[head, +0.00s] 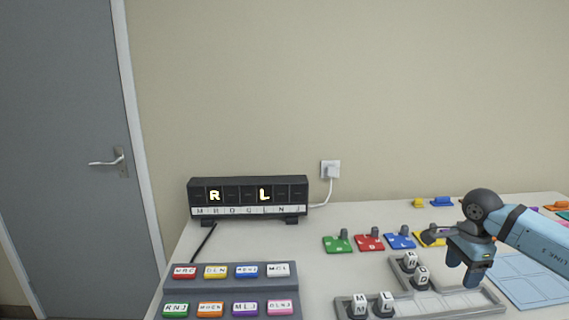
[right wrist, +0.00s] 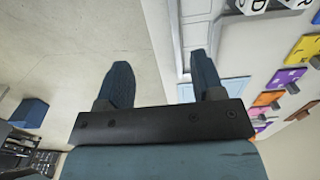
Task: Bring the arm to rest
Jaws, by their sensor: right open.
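My right arm comes in from the right edge in the head view. My left gripper does not show.
Letter cubes on dark bases (head: 385,303) stand in the tray. Coloured plates with knobs (head: 369,243) lie behind it. A black display (head: 248,196) shows R and L. A button panel (head: 231,283) is at the front left. A pale blue sheet (head: 528,281) lies at the right.

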